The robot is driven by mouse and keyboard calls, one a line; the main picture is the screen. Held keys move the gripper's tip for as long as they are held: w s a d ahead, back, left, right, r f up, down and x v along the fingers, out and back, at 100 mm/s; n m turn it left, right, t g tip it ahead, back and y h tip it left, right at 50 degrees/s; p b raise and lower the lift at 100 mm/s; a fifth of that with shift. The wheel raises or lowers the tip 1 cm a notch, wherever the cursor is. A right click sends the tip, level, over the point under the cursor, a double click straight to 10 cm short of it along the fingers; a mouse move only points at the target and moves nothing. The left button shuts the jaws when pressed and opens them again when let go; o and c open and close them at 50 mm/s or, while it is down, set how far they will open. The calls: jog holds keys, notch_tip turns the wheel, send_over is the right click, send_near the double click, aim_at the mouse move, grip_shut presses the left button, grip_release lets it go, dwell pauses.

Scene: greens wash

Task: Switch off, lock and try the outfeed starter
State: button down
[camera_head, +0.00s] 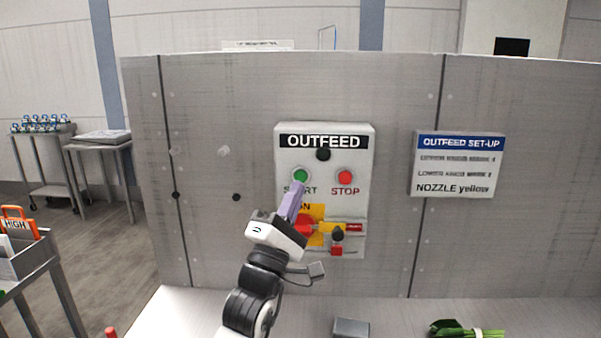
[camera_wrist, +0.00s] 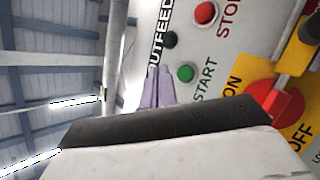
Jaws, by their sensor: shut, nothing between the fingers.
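The OUTFEED starter box (camera_head: 284,215) is mounted on the grey panel, with a green START button (camera_head: 301,176), a red STOP button (camera_head: 345,177) and a dark round lamp or knob (camera_head: 323,154) above them. Below is a red rotary switch (camera_head: 305,226) on a yellow ON/OFF plate; my gripper partly covers it in the head view, and I cannot tell its position. A small red block, perhaps a padlock (camera_head: 336,251), sits below a black knob (camera_head: 338,234). My gripper (camera_head: 299,186) is shut and empty, its lilac fingertips near START; contact is unclear. In the wrist view, the fingertips (camera_wrist: 158,72) are beside START (camera_wrist: 186,73).
An OUTFEED SET-UP sign (camera_head: 457,165) hangs right of the box. A grey block (camera_head: 351,327) and banded greens (camera_head: 466,329) lie on the white counter (camera_head: 410,315) below. Carts stand at the left, one holding an orange-handled HIGH item (camera_head: 15,224).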

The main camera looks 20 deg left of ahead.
aim_at(301, 177)
jog(key=shift+w+a+b, duration=0.2)
jog(key=shift+w+a, duration=0.05)
jog(key=shift+w, duration=0.5)
jog(key=shift+w+a+b, duration=0.15)
jog(key=shift+w+a, duration=0.05)
jog(key=shift+w, duration=0.5)
dwell(1.0)
jog(key=shift+w+a+b, duration=0.1)
jog(key=shift+w+b, duration=0.3)
jog(key=shift+w, duration=0.05)
jog(key=shift+w+a+b, duration=0.1)
jog(key=shift+w+b, duration=0.2)
jog(key=shift+w, duration=0.05)
dwell(0.5)
jog(key=shift+s, duration=0.1)
dwell(0.3)
jog(key=shift+s+d+b, duration=0.25)
jog(key=shift+s+b, duration=0.05)
jog(key=shift+s, duration=0.4)
